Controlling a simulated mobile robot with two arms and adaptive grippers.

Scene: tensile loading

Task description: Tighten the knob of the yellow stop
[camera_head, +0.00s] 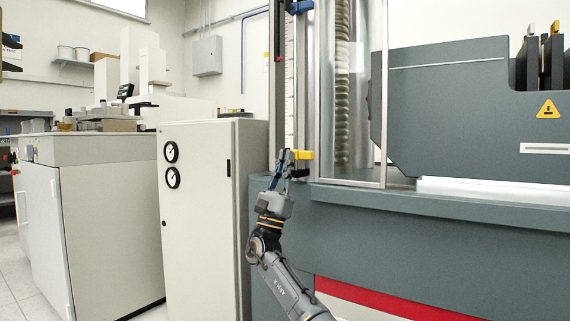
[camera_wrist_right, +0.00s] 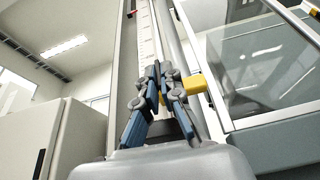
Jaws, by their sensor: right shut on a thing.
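The yellow stop (camera_head: 302,155) sits low on the vertical scale rail of the large grey machine. It also shows in the right wrist view (camera_wrist_right: 195,84), just right of the fingers. My right gripper (camera_head: 284,160) reaches up from below and is at the left side of the stop. In the right wrist view my right gripper (camera_wrist_right: 158,76) has its blue-padded fingers nearly together at the front of the rail. It is shut on the knob of the stop, which the fingers hide. My left gripper does not show in either view.
The scale rail (camera_head: 289,95) rises behind the gripper. A clear guard panel (camera_head: 350,100) stands to its right. A pale cabinet with two gauges (camera_head: 200,200) stands close to the left of the arm. A blue part (camera_head: 299,7) sits higher on the rail.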

